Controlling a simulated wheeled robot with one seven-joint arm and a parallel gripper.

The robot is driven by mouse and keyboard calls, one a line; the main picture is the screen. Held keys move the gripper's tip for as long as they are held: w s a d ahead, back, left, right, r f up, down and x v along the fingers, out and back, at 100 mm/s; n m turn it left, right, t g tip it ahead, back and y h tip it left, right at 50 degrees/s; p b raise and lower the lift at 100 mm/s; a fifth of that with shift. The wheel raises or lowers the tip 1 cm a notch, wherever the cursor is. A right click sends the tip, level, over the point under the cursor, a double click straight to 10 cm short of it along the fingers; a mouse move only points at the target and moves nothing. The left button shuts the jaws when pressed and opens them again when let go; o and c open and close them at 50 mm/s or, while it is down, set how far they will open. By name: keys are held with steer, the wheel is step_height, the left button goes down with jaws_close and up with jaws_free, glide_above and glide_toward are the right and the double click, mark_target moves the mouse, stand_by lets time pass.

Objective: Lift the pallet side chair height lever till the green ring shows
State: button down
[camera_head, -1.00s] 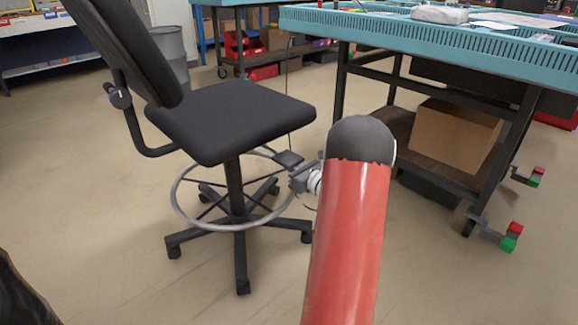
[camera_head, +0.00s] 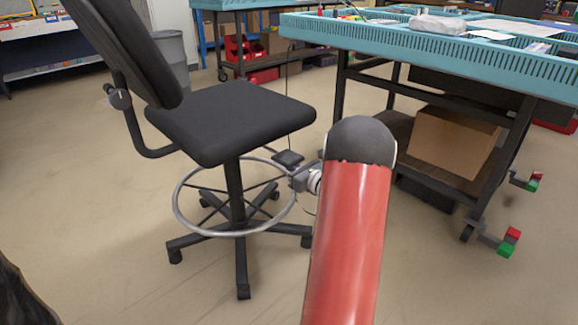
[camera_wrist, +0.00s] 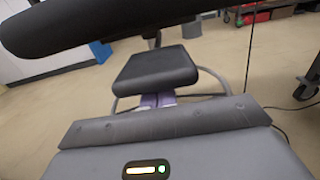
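The black office chair (camera_head: 225,115) stands left of centre in the head view. A small dark paddle, seemingly its height lever (camera_head: 288,158), sticks out below the seat's right edge. My grey gripper (camera_head: 299,180) is right at this paddle, partly hidden by my red arm. In the wrist view the black paddle (camera_wrist: 155,72) lies straight ahead. The two purple fingers of my gripper (camera_wrist: 157,100) lie close side by side and reach its near edge. Their tips are hidden by the paddle, so their grip cannot be told. I see no green ring on the chair.
The seat edge (camera_wrist: 110,22) hangs close above in the wrist view. The metal foot ring (camera_head: 185,215) circles the chair post below. A teal-topped workbench (camera_head: 420,38) with a cardboard box (camera_head: 452,142) beneath stands to the right. The floor in front of the chair is clear.

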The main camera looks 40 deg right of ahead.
steer(key=shift+r, duration=0.55)
step_height(320, 180, down, 3)
steer(key=shift+f+b, duration=0.1)
steer(key=shift+b, duration=1.15)
steer(key=s+d, duration=0.1)
steer(key=s, duration=1.1)
steer(key=shift+b, duration=0.3)
steer(key=shift+w+a, duration=0.1)
